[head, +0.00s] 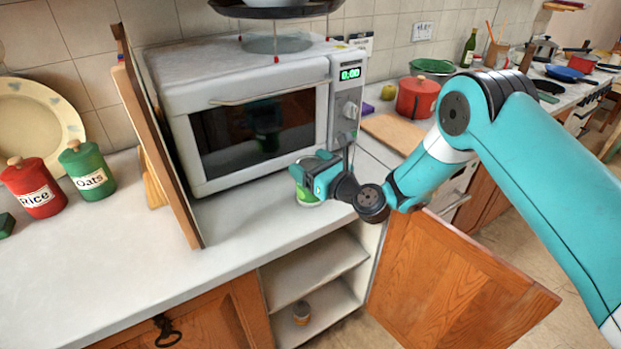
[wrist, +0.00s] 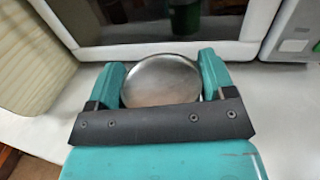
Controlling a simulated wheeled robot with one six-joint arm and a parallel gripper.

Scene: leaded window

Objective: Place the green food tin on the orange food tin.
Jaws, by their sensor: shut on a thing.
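The green food tin (head: 307,197) is at my gripper (head: 312,172) in front of the microwave, over the counter. My gripper is shut on it. In the wrist view the tin's round metal top (wrist: 162,82) shows between the two teal fingers of my gripper (wrist: 161,84). I cannot tell whether the tin's base touches the counter. A small orange tin (head: 302,312) stands on a lower shelf of the open cupboard below, well under my gripper. Nothing is seen on top of it.
The microwave (head: 255,110) stands close behind my gripper. A wooden board (head: 155,150) leans at its left. The open cupboard door (head: 450,285) juts out at the right. An upper shelf (head: 312,262) lies above the orange tin. Red and green canisters stand at the left.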

